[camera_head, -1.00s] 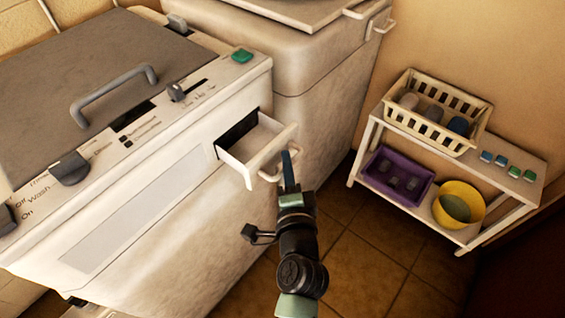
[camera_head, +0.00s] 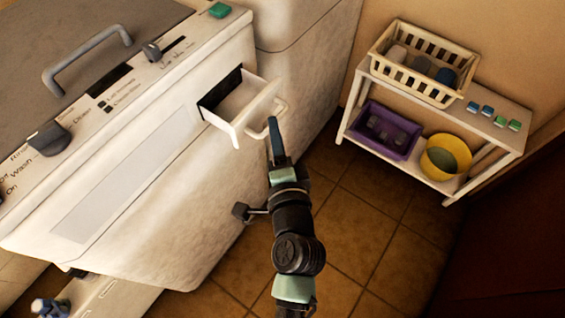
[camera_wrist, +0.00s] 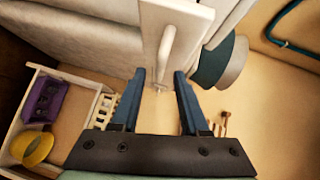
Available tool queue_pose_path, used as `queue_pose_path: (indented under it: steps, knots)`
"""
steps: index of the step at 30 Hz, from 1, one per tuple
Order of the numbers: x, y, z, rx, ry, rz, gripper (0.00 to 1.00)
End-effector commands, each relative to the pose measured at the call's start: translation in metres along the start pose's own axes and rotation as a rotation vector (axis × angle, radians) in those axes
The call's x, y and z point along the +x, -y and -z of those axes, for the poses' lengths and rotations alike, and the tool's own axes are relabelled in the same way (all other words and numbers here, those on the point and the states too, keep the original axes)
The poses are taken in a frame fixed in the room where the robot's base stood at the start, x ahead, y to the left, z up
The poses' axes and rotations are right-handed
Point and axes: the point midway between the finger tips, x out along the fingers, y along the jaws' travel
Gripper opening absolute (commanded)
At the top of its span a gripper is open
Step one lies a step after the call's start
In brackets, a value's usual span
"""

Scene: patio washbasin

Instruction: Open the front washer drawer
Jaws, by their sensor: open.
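The washer's front drawer (camera_head: 252,107) is pulled out from the white front panel, with a dark gap behind it. Its pale bar handle (camera_head: 268,126) is on the drawer's front face. In the wrist view, the handle (camera_wrist: 168,48) runs down toward the space between my fingertips. My gripper (camera_head: 271,121) is right at the handle in the head view. In the wrist view, my gripper (camera_wrist: 160,73) has its two blue fingers apart. I cannot tell whether either finger touches the handle. The drawer's inside is only partly visible.
A white shelf (camera_head: 516,147) stands at the right wall, holding a cream basket (camera_head: 383,72), a purple tray (camera_head: 407,153) and a yellow bowl (camera_head: 429,166). Tiled floor (camera_head: 362,222) lies open between washer and shelf. A teal and grey round object (camera_wrist: 215,68) shows beside the drawer.

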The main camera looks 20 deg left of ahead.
Motion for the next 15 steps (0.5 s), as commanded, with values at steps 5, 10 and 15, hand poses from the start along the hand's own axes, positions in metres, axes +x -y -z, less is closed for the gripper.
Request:
queue_pose_path:
  steps: [5,10,15]
  knots:
    - [-0.037,-0.003,0.0,0.0,-0.002,-0.003,0.45]
    - [-0.065,-0.002,0.0,0.0,0.0,-0.003,0.45]
    - [-0.083,-0.002,0.0,0.0,0.0,-0.002,0.45]
